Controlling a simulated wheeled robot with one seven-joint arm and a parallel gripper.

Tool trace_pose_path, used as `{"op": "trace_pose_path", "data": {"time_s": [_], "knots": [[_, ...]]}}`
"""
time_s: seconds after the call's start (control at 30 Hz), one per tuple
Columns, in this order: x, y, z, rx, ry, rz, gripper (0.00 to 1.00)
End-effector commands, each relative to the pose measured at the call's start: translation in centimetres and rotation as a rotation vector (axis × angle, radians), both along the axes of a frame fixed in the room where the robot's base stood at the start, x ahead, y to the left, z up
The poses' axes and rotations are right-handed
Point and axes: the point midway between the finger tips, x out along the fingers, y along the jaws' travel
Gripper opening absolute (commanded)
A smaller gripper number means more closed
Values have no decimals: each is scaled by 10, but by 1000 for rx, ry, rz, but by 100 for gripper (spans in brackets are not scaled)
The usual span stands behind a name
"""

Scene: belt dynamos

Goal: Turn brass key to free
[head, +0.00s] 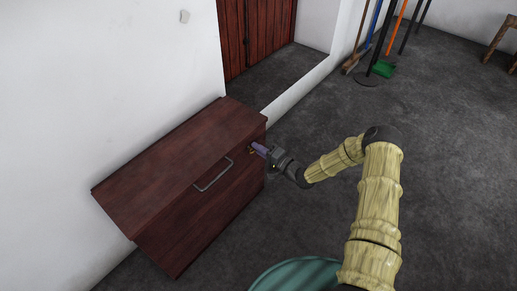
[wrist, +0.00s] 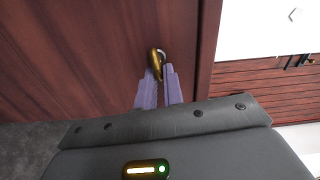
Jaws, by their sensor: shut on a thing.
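The brass key (wrist: 155,62) sits at the dark red-brown wooden front of a cabinet (head: 165,160), near the cabinet's right end. My gripper (wrist: 158,78) has two purple fingers that close on the brass key in the wrist view. In the head view my gripper (head: 259,149) reaches the cabinet front from the right, and its fingers hide most of the key. How far the key is turned cannot be told.
A grey bar handle (head: 213,175) sticks out of the cabinet front, left of my gripper. A white wall stands behind the cabinet. Brooms (head: 360,50) and a green dustpan (head: 383,69) stand along the wall farther back.

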Motion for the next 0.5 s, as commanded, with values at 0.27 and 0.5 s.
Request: {"op": "trace_pose_path", "data": {"time_s": [0.27, 0.5], "knots": [[-2, -1, -5, 62, 89, 1, 0], [-2, -1, -5, 72, 104, 0, 0]]}}
